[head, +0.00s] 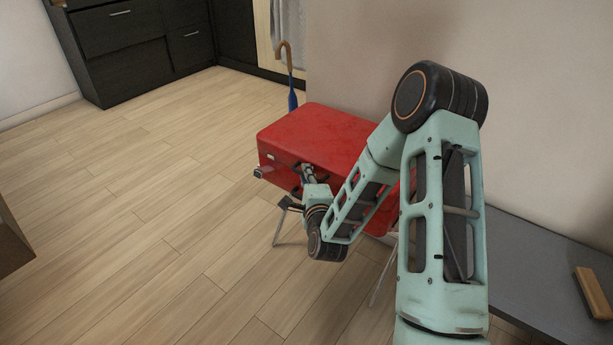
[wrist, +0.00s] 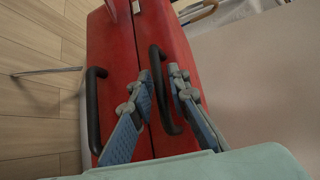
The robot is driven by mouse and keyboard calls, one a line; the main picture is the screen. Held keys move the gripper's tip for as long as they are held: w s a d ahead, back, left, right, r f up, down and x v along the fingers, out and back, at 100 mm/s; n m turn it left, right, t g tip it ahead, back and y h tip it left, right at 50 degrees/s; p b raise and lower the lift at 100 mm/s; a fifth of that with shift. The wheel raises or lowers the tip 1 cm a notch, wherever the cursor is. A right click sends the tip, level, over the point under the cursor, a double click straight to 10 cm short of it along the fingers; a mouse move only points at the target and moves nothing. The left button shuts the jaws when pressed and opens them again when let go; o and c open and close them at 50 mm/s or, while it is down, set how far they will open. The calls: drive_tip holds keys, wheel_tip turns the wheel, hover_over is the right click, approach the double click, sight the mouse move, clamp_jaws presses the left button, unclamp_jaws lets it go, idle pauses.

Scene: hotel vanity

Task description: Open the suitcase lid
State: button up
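The red suitcase (head: 320,132) rests closed on a thin-legged stand, near the wall. My gripper (head: 306,172) is at its front side, and my arm hides part of the suitcase. In the wrist view the suitcase (wrist: 115,45) has a seam running between two red halves, each with a black handle. One handle (wrist: 94,110) is on the left half; the other handle (wrist: 155,60) is on the right half. My gripper (wrist: 161,75) is open, its fingers spread on either side of the right half's handle. I cannot tell if a finger touches it.
A grey bench (head: 540,255) with a wooden block (head: 594,290) on it lies to the right. An umbrella (head: 291,85) with a curved handle stands behind the suitcase. Dark cabinets (head: 140,40) are at the back left. The wooden floor (head: 130,220) left of the suitcase is clear.

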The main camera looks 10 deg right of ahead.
drive_tip(key=shift+c, duration=0.3)
clamp_jaws()
